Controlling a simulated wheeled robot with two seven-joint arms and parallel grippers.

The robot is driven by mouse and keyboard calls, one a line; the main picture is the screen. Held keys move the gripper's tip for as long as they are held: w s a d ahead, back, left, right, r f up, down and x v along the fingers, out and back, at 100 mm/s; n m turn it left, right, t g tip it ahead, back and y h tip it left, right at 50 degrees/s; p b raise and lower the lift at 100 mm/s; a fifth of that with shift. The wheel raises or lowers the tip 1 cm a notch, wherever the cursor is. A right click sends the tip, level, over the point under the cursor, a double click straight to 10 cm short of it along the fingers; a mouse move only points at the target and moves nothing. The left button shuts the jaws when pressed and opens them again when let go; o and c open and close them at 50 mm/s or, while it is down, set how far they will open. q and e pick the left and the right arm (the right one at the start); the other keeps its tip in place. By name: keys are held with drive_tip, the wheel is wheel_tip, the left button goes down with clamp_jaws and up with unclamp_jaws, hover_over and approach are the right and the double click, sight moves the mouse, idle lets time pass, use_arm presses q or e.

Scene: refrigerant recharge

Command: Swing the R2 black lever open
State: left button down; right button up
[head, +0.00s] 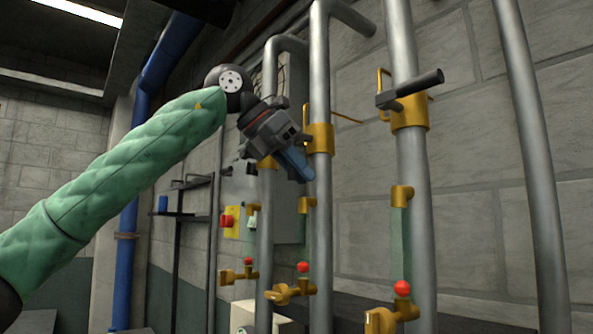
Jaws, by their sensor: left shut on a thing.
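Several grey vertical pipes carry brass valves. The middle pipe has a brass valve body (320,139) with a black lever mostly hidden behind my gripper; I take it as the R2 black lever, though no label is readable. My left gripper (299,168), grey with bluish fingers, is at this valve, just left of the middle pipe. It is shut on the lever, but the fingers hide the contact. The right pipe's valve (410,111) has a black lever (411,89) sticking out sideways, with nothing touching it. My right gripper is not in view.
Lower brass valves with red knobs (401,288) sit along the pipes. A yellow box with a red button (230,221) and a grey panel are behind the left pipe. A dark shelf rack (182,222) and blue pipe (128,240) stand at the left.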

use_arm(q)
drive_tip(key=shift+w+a+r+t, duration=0.2)
drive_tip(key=shift+t, duration=0.1)
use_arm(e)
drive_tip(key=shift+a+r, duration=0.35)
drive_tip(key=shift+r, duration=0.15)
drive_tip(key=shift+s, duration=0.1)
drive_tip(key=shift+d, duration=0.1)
use_arm(q)
drive_tip(key=c, duration=1.3)
unclamp_jaws()
drive_tip(key=shift+c, duration=0.2)
drive_tip(key=shift+s, duration=0.15)
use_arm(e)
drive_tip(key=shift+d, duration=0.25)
use_arm(q)
drive_tip(key=shift+f, duration=0.1)
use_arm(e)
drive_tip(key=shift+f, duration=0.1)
